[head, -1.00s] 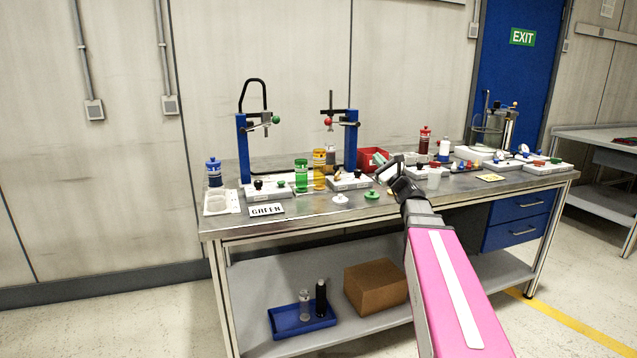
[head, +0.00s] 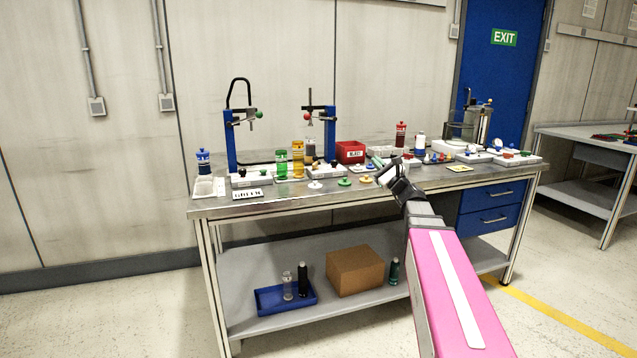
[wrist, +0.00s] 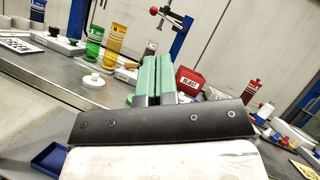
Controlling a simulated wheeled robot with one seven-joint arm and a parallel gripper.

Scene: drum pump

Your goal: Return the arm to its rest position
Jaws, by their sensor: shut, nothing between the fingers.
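My gripper (head: 384,170) is in front of the steel workbench (head: 330,192), its fingers pointing towards the bench top. In the wrist view its green fingers (wrist: 155,78) lie side by side, shut and empty. My pink arm link reaches up to it from the lower right in the head view. No thing hangs from the gripper. The gripper hides a small part of the bench top behind it.
On the bench stand a green bottle (head: 282,163), a yellow bottle (head: 298,160), a blue bottle (head: 204,162), two blue stands and a red REJECT bin (head: 350,152). The lower shelf holds a cardboard box (head: 355,271) and a blue tray (head: 285,299). Floor at left is clear.

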